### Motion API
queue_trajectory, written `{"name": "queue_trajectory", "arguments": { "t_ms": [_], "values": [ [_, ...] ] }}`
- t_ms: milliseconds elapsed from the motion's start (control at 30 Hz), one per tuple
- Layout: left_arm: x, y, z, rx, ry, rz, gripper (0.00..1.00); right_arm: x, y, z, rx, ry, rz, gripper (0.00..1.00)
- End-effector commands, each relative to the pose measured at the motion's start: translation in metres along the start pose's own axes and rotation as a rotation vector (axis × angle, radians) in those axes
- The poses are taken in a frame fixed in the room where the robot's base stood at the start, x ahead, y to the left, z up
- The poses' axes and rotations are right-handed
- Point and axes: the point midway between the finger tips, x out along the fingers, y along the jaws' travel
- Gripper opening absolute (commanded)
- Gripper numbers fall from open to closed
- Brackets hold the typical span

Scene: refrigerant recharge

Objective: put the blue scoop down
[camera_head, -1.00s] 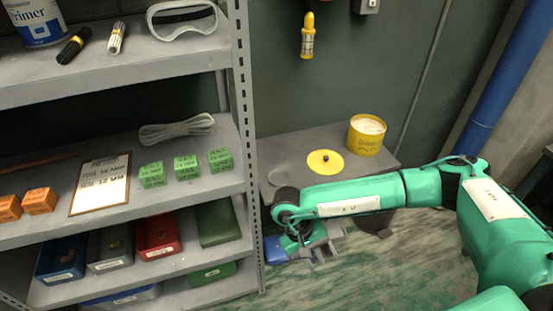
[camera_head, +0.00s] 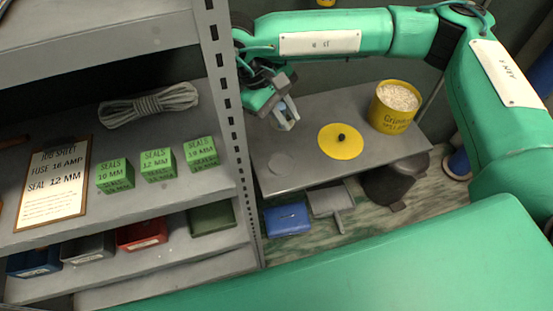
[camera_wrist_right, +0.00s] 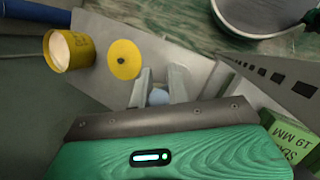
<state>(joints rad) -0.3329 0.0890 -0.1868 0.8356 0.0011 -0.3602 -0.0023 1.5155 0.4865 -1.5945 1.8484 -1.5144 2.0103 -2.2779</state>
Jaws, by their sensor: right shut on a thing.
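My right gripper (camera_head: 284,118) is over the left part of a grey bench (camera_head: 310,180), close to the shelf post. It is shut on a small pale-blue thing, which looks like the blue scoop (camera_wrist_right: 158,97); in the right wrist view only a little of it shows between the fingers (camera_wrist_right: 160,88). In the head view the fingers hide most of it, and I cannot tell whether it touches the bench. My left gripper is not in view.
A yellow disc (camera_head: 341,142) with a black knob and a yellow tub of white grains (camera_head: 395,106) stand on the bench to the right. A blue box (camera_head: 287,219) is below. Shelves (camera_head: 222,130) with green seal boxes rise at left.

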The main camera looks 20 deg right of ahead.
Motion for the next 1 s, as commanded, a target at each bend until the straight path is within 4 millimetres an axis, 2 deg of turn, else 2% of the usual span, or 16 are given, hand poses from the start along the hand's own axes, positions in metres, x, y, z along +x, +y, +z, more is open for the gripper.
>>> {"name": "queue_trajectory", "arguments": {
  "t_ms": [700, 1000],
  "values": [
    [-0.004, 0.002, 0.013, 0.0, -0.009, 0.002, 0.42, 0.119, -0.037, -0.051, 0.0, -0.005, -0.004, 0.0],
    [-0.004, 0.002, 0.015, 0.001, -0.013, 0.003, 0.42, 0.141, -0.043, -0.061, 0.001, -0.001, -0.002, 0.0]
  ]
}}
